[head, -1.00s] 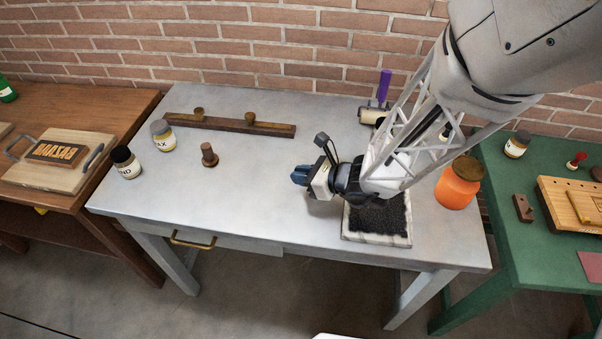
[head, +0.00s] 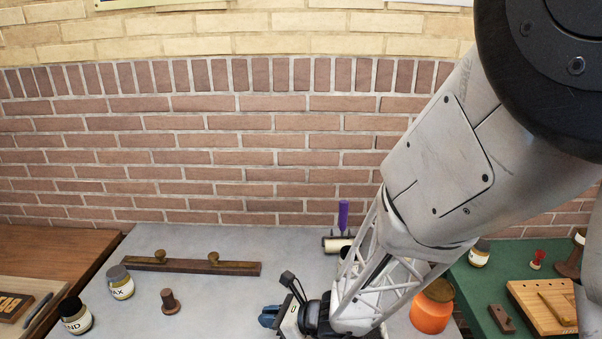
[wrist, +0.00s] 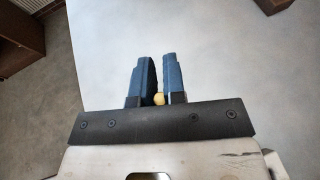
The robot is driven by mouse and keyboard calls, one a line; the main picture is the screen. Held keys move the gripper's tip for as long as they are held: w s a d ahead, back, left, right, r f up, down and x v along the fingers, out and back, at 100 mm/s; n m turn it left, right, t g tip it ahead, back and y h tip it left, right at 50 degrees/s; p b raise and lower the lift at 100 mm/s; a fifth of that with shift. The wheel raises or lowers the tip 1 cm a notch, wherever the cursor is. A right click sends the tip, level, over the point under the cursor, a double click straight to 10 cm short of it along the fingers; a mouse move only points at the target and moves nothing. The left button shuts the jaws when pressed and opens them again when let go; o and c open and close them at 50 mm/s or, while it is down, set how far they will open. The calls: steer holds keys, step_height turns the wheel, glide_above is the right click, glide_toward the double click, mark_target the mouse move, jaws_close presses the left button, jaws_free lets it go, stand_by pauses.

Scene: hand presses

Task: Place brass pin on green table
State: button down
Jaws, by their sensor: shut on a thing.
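My gripper (head: 268,316) is above the grey metal table (head: 215,290), near the bottom edge of the head view. In the wrist view its two blue fingers (wrist: 158,62) are close together with a small gap. A small rounded brass-yellow piece (wrist: 158,98), which looks like the brass pin, sits between the fingers near their base. The rest of it is hidden by the fingers and the gripper body. The pin cannot be made out in the head view. The green table (head: 478,284) is at the right, partly hidden by my arm.
On the green table are a wooden board (head: 528,303), a small dark block (head: 501,319), a jar (head: 479,254) and a red-handled stamp (head: 537,259). An orange jar (head: 431,312) stands on the grey table's right side. A brown peg (head: 169,301) and a long bar (head: 190,266) are at left.

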steer(key=w+d+r+m+t+h, duration=0.3)
steer(key=w+d, duration=0.6)
steer(key=w, duration=0.4)
steer(key=w+d+r+m+t+h, duration=0.3)
steer(key=w+d+r+m+h, duration=0.2)
steer(key=w, duration=0.8)
steer(key=w+d+r+m+t+h, duration=0.3)
steer(key=w+d+r+m+h, duration=0.2)
steer(key=w+d+r, duration=0.3)
steer(key=shift+w+d+m, duration=0.7)
steer(key=shift+w+d, duration=1.65)
steer(key=shift+w, duration=0.6)
steer(key=shift+r, duration=0.1)
steer(key=shift+s, duration=0.1)
